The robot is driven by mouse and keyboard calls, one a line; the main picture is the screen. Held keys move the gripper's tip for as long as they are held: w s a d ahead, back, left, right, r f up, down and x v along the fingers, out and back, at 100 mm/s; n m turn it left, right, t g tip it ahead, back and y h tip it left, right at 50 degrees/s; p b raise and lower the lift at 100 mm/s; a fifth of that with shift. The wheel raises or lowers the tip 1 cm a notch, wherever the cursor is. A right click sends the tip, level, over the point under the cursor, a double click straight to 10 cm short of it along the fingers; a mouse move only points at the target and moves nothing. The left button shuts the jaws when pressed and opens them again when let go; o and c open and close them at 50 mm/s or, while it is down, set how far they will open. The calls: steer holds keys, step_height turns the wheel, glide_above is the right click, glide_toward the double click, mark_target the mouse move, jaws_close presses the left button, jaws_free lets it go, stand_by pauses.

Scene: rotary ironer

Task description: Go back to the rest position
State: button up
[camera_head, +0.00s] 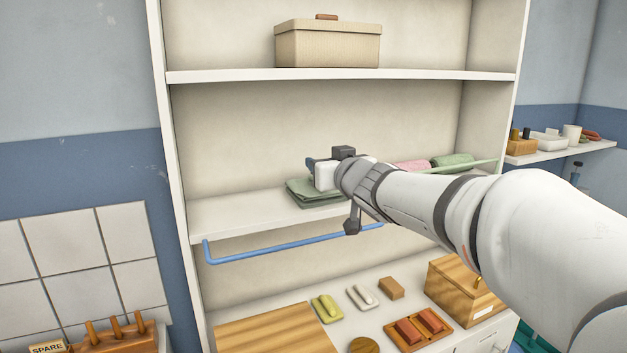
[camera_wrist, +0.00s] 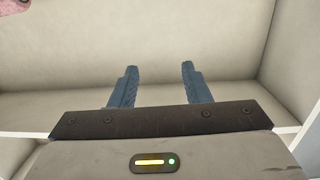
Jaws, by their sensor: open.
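My gripper (camera_wrist: 159,70) is open in the wrist view, with its two blue fingers apart and nothing between them. The fingers point toward the bare back of a shelf bay. In the head view my white arm reaches in from the right, and the gripper (camera_head: 312,163) is at the middle shelf. It shows just above or in front of a folded green cloth (camera_head: 312,196); I cannot tell whether they touch. My wrist hides part of the cloth and the shelf behind it.
The middle shelf (camera_head: 235,212) also holds rolled pink (camera_head: 411,167) and green (camera_head: 453,160) cloths. A blue rail (camera_head: 270,250) runs below its front. A lidded box (camera_head: 328,45) stands on the upper shelf. Below are soaps, a board (camera_head: 270,332) and a wooden box (camera_head: 462,296). The shelf's left part is clear.

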steer(key=s+d+f+m+g+h, duration=0.4)
steer(key=s+d+f+h, duration=0.3)
steer(key=s+d+f, duration=0.4)
steer(key=s+f+g, duration=0.4)
steer(key=s+f, duration=0.3)
steer(key=s, duration=0.3)
steer(key=s+d+f+g, duration=0.1)
steer(key=s+f+g, duration=0.3)
steer(key=s+f, duration=0.3)
steer(key=s, duration=0.2)
steer(key=shift+s+d+f+g+y, duration=0.2)
steer(key=shift+s+g+y, duration=0.1)
steer(key=shift+s+y, duration=0.1)
steer(key=shift+w, duration=0.1)
steer(key=shift+c, duration=0.3)
